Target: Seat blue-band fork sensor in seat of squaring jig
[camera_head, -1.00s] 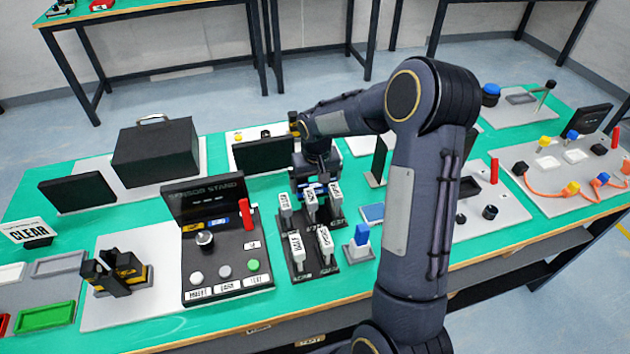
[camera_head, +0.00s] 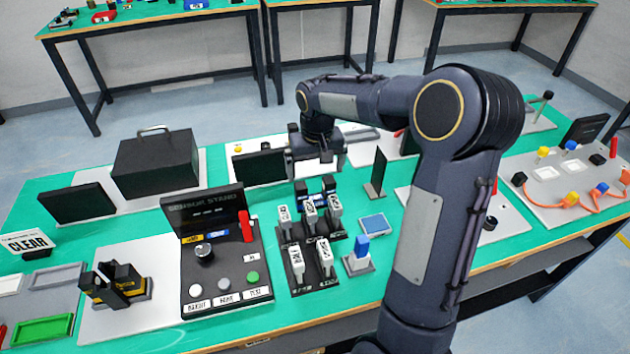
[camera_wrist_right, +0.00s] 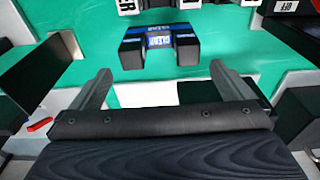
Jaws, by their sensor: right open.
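The blue-band fork sensor (camera_head: 316,189) is a dark two-pronged block with a blue band. It lies on the green tabletop just behind the labelled rack. In the right wrist view it (camera_wrist_right: 160,44) lies flat beyond my fingertips, apart from them. My right gripper (camera_head: 318,160) is open and empty, above and slightly behind the sensor, with its fingers spread (camera_wrist_right: 160,72). A black and yellow block-like fixture (camera_head: 120,284) stands on a pale plate at the left; I cannot tell whether it is the squaring jig. No seat shows clearly. My left gripper is out of view.
The labelled rack (camera_head: 313,284) holds several upright pale pieces close in front of the sensor. The sensor stand panel (camera_head: 229,272) is to its left. A small blue-topped block (camera_head: 360,252) and a thin upright dark plate (camera_head: 377,171) stand to the right.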

